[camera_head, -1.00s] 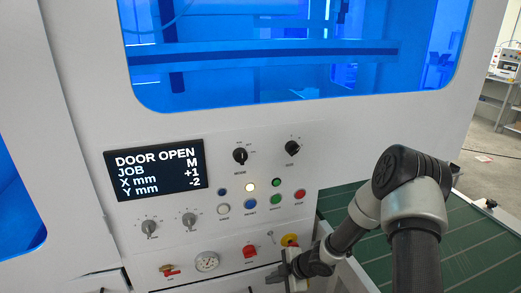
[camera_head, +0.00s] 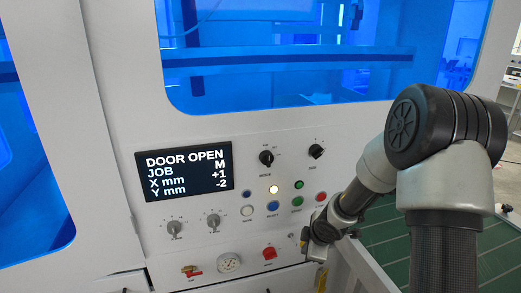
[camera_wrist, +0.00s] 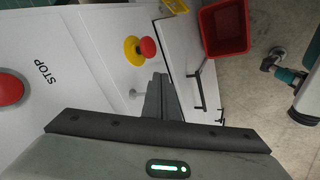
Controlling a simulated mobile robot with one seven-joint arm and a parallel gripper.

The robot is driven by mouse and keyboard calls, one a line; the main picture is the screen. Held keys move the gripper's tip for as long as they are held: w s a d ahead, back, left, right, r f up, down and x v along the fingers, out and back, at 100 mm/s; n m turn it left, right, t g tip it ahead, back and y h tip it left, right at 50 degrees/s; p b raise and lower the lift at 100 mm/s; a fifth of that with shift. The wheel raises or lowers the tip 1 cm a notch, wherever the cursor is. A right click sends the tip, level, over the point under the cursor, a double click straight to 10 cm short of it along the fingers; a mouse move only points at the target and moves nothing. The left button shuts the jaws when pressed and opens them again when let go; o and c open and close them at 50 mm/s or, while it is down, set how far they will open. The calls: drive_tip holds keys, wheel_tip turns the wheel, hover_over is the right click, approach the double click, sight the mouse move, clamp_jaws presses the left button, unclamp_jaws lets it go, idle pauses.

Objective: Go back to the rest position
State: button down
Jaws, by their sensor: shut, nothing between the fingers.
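My gripper (camera_head: 318,248) is in front of the lower right of the white control panel (camera_head: 215,225), below the coloured push buttons. My dark and grey arm reaches to it from the right foreground. In the wrist view the fingers (camera_wrist: 160,97) are together and empty. They are seen over the white panel, below a red mushroom button on a yellow collar (camera_wrist: 141,48). I cannot tell how far the tips are from the panel.
The display (camera_head: 184,172) reads DOOR OPEN. A green conveyor surface (camera_head: 385,232) lies right, behind my arm. The wrist view shows a red STOP button (camera_wrist: 10,88), black handle (camera_wrist: 198,90), red bin (camera_wrist: 225,30) and a teal and black fitting (camera_wrist: 288,74).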

drive_tip(key=s+d+r+m+h, duration=0.2)
drive_tip(key=s+d+r+m, duration=0.15)
drive_tip(key=r, duration=0.55)
drive_tip(key=s+d+r+m+h, duration=0.2)
drive_tip(key=s+r+m, duration=0.25)
drive_tip(key=r, duration=0.55)
drive_tip(key=s+a+r+m+y+p, duration=0.1)
drive_tip(key=s+a+r+m, duration=0.1)
drive_tip(key=s+r, duration=0.2)
drive_tip(key=s+a+r+m+p, duration=0.1)
drive_tip(key=s+a+r+m, duration=0.1)
drive_tip(key=s, duration=0.8)
drive_tip(key=s+a+r+m+y+p, duration=0.1)
drive_tip(key=s+r+m, duration=0.2)
drive_tip(key=s+r, duration=0.3)
drive_tip(key=shift+s+a+r+m+y+p, duration=0.3)
drive_tip(key=shift+s+a, duration=0.1)
drive_tip(key=shift+s, duration=0.35)
drive_tip(key=shift+f, duration=0.15)
